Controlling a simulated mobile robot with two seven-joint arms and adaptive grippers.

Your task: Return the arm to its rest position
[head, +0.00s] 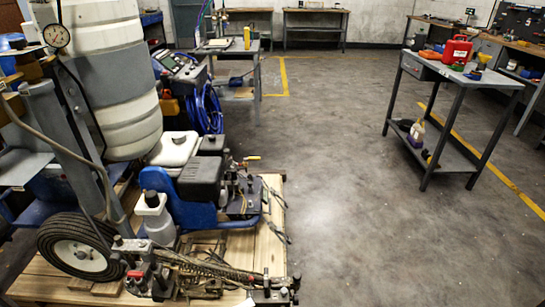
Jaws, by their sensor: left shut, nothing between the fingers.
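My left gripper is shut and empty. Its outline is hard to pick out among the dark machine parts low in the head view, and I cannot place its fingertips exactly. My right gripper does not show. The line striper (185,195) fills the left side, with a large white and grey drum (120,90), a black rubber wheel (80,248) and a blue engine frame. It stands on a wooden pallet (262,245).
A grey cart (455,85) with a red can (457,50) on top stands at the right. Workbenches line the back and right walls. A small table (228,48) stands behind the striper. The concrete floor (340,180) between striper and cart is clear.

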